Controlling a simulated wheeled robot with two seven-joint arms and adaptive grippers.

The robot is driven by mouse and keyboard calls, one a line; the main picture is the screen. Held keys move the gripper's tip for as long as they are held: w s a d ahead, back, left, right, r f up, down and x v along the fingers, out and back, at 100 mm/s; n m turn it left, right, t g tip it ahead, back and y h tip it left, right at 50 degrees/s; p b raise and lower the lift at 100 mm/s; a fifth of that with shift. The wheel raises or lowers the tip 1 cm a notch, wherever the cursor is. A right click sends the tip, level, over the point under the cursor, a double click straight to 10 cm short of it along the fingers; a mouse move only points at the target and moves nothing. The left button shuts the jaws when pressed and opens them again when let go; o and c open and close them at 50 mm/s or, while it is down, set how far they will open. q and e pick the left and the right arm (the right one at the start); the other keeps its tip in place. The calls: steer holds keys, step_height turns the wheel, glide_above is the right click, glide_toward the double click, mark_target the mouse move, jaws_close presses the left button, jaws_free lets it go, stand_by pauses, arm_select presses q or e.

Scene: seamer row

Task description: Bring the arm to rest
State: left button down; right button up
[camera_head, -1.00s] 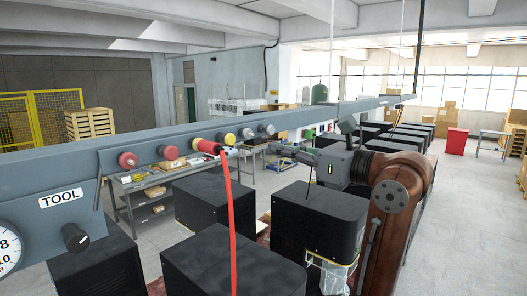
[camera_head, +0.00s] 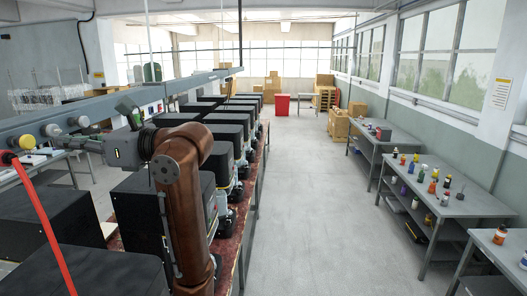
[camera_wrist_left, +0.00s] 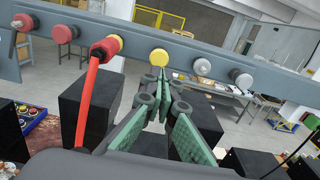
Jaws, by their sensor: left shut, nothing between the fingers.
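My left arm comes up from the bottom in the head view, with brown links. My left gripper (camera_head: 84,144) points left toward the grey overhead rail (camera_head: 190,82). In the left wrist view its green-padded fingers (camera_wrist_left: 163,76) are together and empty. Their tips appear just below a yellow round fitting (camera_wrist_left: 159,57) on the rail; I cannot tell the gap in depth. A red hose (camera_wrist_left: 89,100) hangs from a red coupling (camera_wrist_left: 102,49) on the rail, left of the fingers. The hose also shows in the head view (camera_head: 45,220). My right gripper is not in view.
Black box-shaped machines (camera_head: 75,272) stand in a row below and beyond my arm. An open grey aisle (camera_head: 300,200) lies right of them. A bench (camera_head: 450,195) with several bottles stands along the right wall. A red bin (camera_head: 282,105) stands far back.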

mark_target(30, 142)
arm_select(q)
steer(key=a, duration=0.6)
steer(key=shift+w+a+p, duration=0.15)
steer(key=shift+a+p, duration=0.2)
steer(key=shift+a, duration=0.05)
steer(key=shift+d, duration=0.5)
